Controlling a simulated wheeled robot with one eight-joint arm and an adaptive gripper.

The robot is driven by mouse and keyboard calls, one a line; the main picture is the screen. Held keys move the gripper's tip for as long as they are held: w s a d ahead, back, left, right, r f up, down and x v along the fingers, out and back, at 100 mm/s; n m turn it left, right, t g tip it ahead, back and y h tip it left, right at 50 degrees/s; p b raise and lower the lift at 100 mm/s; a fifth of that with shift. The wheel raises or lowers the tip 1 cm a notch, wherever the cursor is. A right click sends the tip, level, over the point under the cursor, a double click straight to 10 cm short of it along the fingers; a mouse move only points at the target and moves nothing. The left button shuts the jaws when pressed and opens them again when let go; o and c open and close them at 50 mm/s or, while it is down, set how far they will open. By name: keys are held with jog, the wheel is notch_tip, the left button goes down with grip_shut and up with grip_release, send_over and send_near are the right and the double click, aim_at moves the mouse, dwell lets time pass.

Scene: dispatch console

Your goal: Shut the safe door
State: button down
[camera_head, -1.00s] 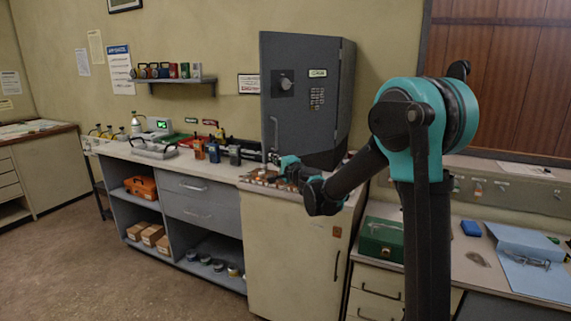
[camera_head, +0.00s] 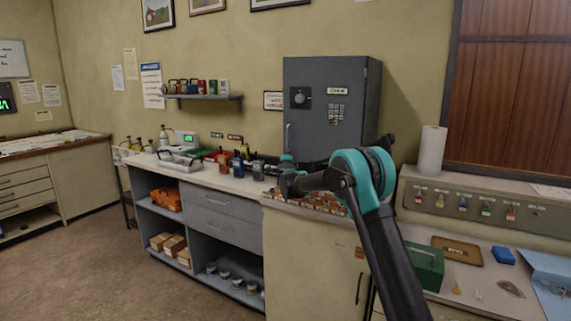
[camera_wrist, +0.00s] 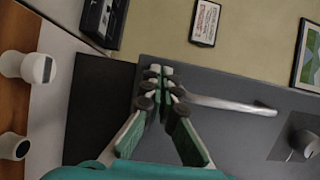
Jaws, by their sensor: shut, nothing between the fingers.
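The grey safe (camera_head: 374,100) stands at the back of the counter in the head view. Its door (camera_head: 310,80), with dial, label and keypad, looks flush with the body; no gap shows. The lower part is hidden behind my arm. In the wrist view the door (camera_wrist: 230,135) fills the right, with its metal bar handle (camera_wrist: 235,104) running across. My gripper (camera_wrist: 160,75) is shut and empty, its tips close to the handle's lower end and the door's bottom left corner. I cannot tell whether they touch. In the head view my gripper (camera_head: 287,158) is small and partly hidden.
Bottles and radios (camera_head: 240,160) stand on the counter left of the safe. A tray of small items (camera_head: 320,203) lies in front of it. A wall shelf (camera_head: 205,97) holds several small items. A paper roll (camera_head: 431,150) stands at the right. Floor at left is clear.

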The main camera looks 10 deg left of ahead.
jog(key=w+h, duration=0.1)
jog(key=w, duration=0.1)
jog(key=w+m+h, duration=0.1)
jog(key=w, duration=0.1)
jog(key=w+m+h, duration=0.1)
jog(key=w, duration=0.2)
jog(key=shift+d+h, duration=0.4)
jog(key=shift+w+d+m+h, duration=0.1)
jog(key=shift+w+m+h, duration=0.2)
jog(key=shift+w+m, duration=0.1)
jog(key=shift+w+d+r, duration=0.1)
jog(key=shift+r, duration=0.05)
